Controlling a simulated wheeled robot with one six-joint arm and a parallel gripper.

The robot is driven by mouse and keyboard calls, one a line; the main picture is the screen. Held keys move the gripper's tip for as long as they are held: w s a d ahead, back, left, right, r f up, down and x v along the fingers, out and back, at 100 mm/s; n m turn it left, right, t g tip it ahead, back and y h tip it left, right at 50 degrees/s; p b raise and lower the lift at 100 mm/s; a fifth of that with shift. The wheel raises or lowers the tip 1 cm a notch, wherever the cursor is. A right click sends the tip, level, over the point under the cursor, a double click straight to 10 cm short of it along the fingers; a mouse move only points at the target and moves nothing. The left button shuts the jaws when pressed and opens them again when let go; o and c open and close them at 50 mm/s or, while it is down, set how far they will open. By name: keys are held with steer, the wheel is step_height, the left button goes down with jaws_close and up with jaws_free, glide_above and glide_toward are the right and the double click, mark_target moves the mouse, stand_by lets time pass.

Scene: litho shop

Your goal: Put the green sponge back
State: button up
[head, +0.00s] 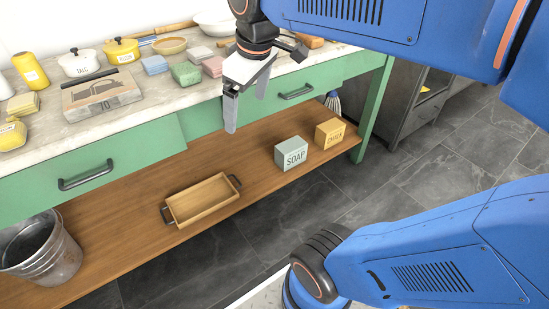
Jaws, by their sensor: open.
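The green sponge (186,73) is a small block lying on the pale stone worktop (130,128) of the green bench. A blue sponge (155,64) is to its left and a pink one (212,66) to its right. My gripper (246,108) points down, open, with nothing seen between its fingers. In the picture it is right of the green sponge, over the bench's front edge; its exact distance from the bench is hard to tell. The pink sponge lies between it and the green sponge in the picture.
A stone block (103,95), pots and yellow bottles stand at the worktop's left. Bowls stand at the back. The lower shelf holds a wooden tray (176,222), a soap box (291,154) and a chalk box (330,133). A metal bucket (60,262) is at lower left. Drawer handles protrude.

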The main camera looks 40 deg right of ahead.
steer(key=s+d+f+m+t, duration=0.1)
steer(key=s+f+m, duration=0.4)
steer(key=s+f, duration=0.4)
step_height(320, 180, down, 2)
steer(key=shift+s, duration=0.15)
steer(key=shift+d, duration=0.1)
stand_by(0.7)
